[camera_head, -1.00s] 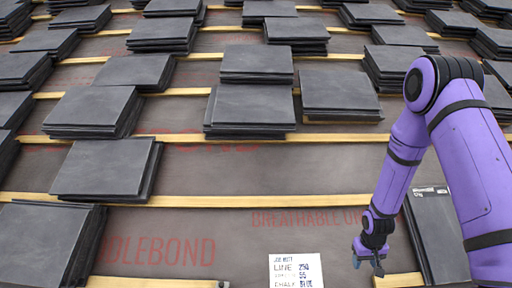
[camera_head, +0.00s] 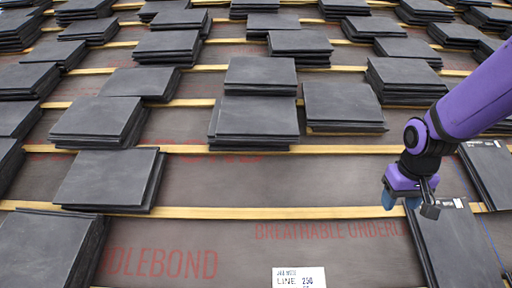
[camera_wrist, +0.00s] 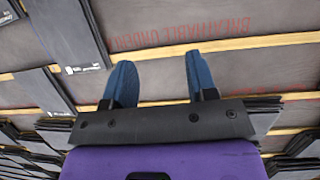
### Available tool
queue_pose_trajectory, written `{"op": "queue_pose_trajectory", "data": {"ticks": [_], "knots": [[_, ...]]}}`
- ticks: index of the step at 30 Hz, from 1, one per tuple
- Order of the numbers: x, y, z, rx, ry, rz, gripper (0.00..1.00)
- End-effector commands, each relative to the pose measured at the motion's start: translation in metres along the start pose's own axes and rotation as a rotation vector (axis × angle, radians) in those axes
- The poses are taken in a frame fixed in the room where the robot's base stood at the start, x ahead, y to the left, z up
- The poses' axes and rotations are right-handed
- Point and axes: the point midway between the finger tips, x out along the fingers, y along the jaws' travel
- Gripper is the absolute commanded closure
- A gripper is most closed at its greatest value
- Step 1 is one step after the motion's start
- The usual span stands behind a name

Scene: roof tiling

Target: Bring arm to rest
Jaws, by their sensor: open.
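My purple arm reaches in from the right in the head view. My gripper (camera_head: 408,200) hangs above the roof at the right, just beside a dark slate stack (camera_head: 452,245) with a white label. In the wrist view the two blue fingers of my gripper (camera_wrist: 160,82) stand wide apart, with nothing between them but bare underlay and a batten behind. The gripper is open and empty. No contact with the slates shows.
Many dark slate stacks (camera_head: 258,118) lie across the roof on wooden battens (camera_head: 250,212). A white note card (camera_head: 299,278) is at the bottom edge. Bare underlay (camera_head: 270,180) with red print lies left of my gripper.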

Motion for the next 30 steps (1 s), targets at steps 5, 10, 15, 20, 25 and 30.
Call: {"op": "queue_pose_trajectory", "data": {"ticks": [5,10,15,20,25,30], "knots": [[-0.053,-0.005,0.026,0.002,0.047,-0.007,0.48],[-0.095,-0.009,0.056,0.002,0.084,-0.014,0.48],[-0.129,-0.013,0.091,0.001,0.12,-0.025,0.48],[-0.155,-0.016,0.125,-0.001,0.152,-0.036,0.48],[-0.169,-0.018,0.151,-0.003,0.175,-0.045,0.48],[-0.174,-0.019,0.162,-0.005,0.182,-0.049,0.48]]}}
